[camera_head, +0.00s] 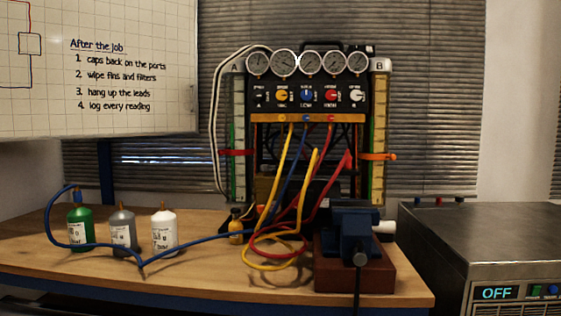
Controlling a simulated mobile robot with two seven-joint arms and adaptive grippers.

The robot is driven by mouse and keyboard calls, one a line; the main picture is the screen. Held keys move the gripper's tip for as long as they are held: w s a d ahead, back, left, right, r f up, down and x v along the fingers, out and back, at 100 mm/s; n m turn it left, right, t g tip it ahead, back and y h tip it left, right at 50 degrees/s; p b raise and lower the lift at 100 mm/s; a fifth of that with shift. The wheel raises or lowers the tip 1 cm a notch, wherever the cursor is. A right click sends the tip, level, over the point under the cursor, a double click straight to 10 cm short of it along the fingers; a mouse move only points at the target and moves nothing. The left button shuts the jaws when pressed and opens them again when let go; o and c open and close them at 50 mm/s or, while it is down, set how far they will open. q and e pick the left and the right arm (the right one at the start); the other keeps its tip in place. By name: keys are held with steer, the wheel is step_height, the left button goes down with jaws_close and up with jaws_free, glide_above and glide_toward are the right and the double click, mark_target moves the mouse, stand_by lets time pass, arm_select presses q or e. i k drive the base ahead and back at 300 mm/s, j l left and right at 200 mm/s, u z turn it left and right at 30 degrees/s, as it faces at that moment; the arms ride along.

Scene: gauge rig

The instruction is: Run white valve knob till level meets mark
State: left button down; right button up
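The gauge rig's black panel (307,82) stands on the wooden bench, with a row of round gauges along its top. The white valve knob (356,95) is at the right end of the panel's knob row, beside the red knob (331,95). Upright scale columns flank the panel: column A (239,125) on the left with a red band (236,153), column B (378,120) on the right with an orange band (378,156). The liquid levels are too small to read surely. Neither of my grippers is in view, and nothing touches the white knob.
Yellow, red and blue hoses (275,255) hang and loop before the rig. A blue vise (355,235) stands on a brown block at front right. Green, grey and white bottles (164,232) stand left. A metal unit (480,245) reading OFF is at right.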

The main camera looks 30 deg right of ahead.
mark_target(356, 96)
steer(key=z, duration=1.25)
